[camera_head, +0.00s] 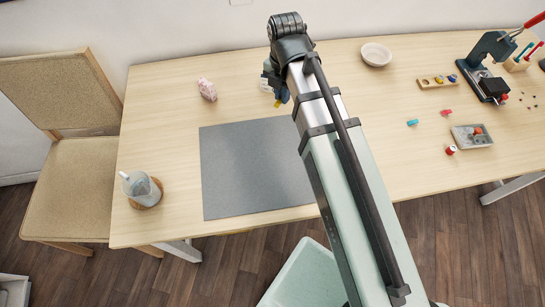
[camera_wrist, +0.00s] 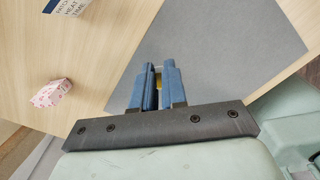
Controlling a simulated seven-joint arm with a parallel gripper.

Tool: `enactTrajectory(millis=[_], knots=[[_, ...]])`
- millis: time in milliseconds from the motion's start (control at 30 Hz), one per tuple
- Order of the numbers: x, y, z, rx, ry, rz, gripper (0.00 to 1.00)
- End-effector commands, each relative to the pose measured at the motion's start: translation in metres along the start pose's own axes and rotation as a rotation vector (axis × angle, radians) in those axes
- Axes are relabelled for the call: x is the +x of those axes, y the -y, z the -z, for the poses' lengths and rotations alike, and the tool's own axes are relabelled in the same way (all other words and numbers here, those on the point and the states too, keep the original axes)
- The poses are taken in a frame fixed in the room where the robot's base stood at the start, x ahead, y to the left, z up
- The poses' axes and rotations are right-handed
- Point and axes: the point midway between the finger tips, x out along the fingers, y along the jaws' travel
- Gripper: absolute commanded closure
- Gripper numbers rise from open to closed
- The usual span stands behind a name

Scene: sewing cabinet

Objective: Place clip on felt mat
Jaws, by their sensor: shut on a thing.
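The grey felt mat (camera_head: 250,170) lies flat on the table, and it fills much of the wrist view (camera_wrist: 225,60). My gripper (camera_head: 280,98) is near the mat's back edge in the head view, partly hidden by my arm. In the wrist view its blue fingers (camera_wrist: 157,75) are shut on a small yellow piece, which looks like the clip (camera_wrist: 158,82). Most of the clip is hidden between the fingers. The fingertips show close to the mat's edge; their height above it is hard to tell.
A pink patterned object (camera_head: 207,90) stands behind the mat. A glass jug (camera_head: 140,187) is at the left. A white bowl (camera_head: 376,54), a teal clip (camera_head: 412,122), a red clip (camera_head: 446,112), a grey tray (camera_head: 473,136) and a dark press (camera_head: 488,65) are right. The mat's visible surface is bare.

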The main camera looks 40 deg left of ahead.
Motion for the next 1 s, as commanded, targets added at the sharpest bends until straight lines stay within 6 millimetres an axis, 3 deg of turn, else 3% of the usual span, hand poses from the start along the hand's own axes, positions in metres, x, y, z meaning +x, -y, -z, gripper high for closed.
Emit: enactTrajectory(millis=[267, 633, 1000], knots=[[0.007, 0.011, 0.008, -0.021, 0.000, 0.000, 1.00], [0.052, 0.011, 0.008, -0.022, 0.000, 0.001, 1.00], [0.076, 0.011, 0.008, -0.022, -0.001, 0.001, 1.00]])
